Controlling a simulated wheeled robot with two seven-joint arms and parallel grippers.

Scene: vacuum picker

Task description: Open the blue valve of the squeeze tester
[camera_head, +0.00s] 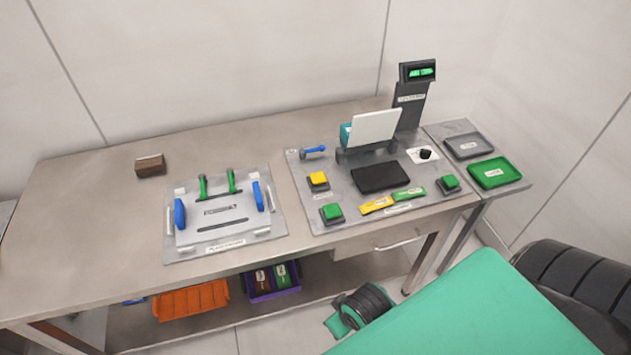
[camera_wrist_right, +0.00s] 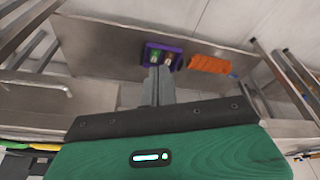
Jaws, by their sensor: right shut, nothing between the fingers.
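A small blue lever valve (camera_head: 313,150) sits at the back left corner of the right-hand grey station plate (camera_head: 327,188). Its blue handle lies roughly crosswise in the head view. This station, with a teal block and white plate (camera_head: 375,128), appears to be the squeeze tester; its labels are too small to read. My right gripper (camera_wrist_right: 160,78) is shut and empty in the right wrist view, low in front of the table and pointing towards the lower shelf, well away from the valve. The valve is not in the wrist view. My left gripper is not in view.
The plate carries yellow and green buttons, a black pad (camera_head: 380,177) and a black knob (camera_head: 425,153). A display post (camera_head: 410,105) stands behind. A left fixture (camera_head: 225,232) has blue and green handles. Orange (camera_head: 190,300) and purple bins (camera_head: 271,290) sit below the tabletop.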

